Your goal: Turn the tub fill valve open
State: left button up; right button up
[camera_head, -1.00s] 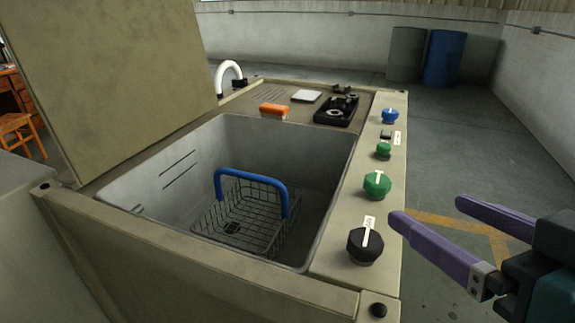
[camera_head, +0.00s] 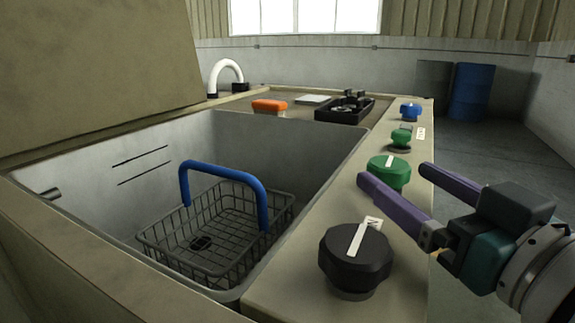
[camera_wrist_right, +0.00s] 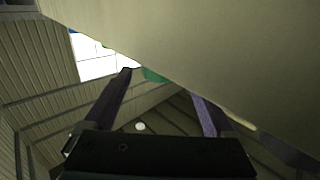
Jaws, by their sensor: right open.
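A row of knobs stands on the rail at the right of the tub in the head view: a large black knob (camera_head: 355,258) with a white bar nearest, a larger green knob (camera_head: 389,170) with a white bar, a small green knob (camera_head: 401,139), and a blue knob (camera_head: 410,111). I cannot read which is the tub fill valve. My right gripper (camera_head: 396,174) is open, its purple fingertips on either side of the larger green knob as seen from the head; contact cannot be told. In the right wrist view, something green (camera_wrist_right: 153,76) shows between the fingers. My left gripper is out of view.
The grey tub (camera_head: 85,160) holds a wire basket (camera_head: 215,235) with a blue handle. An orange block (camera_head: 269,106), a black tray (camera_head: 343,110) and a white curved spout (camera_head: 225,72) are behind it. Floor right of the machine is clear.

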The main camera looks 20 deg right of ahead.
aim_at(402, 178)
jog(key=shift+w+d, duration=0.2)
jog(key=shift+w, duration=1.75)
jog(key=shift+c, duration=0.2)
jog(key=c, duration=1.3)
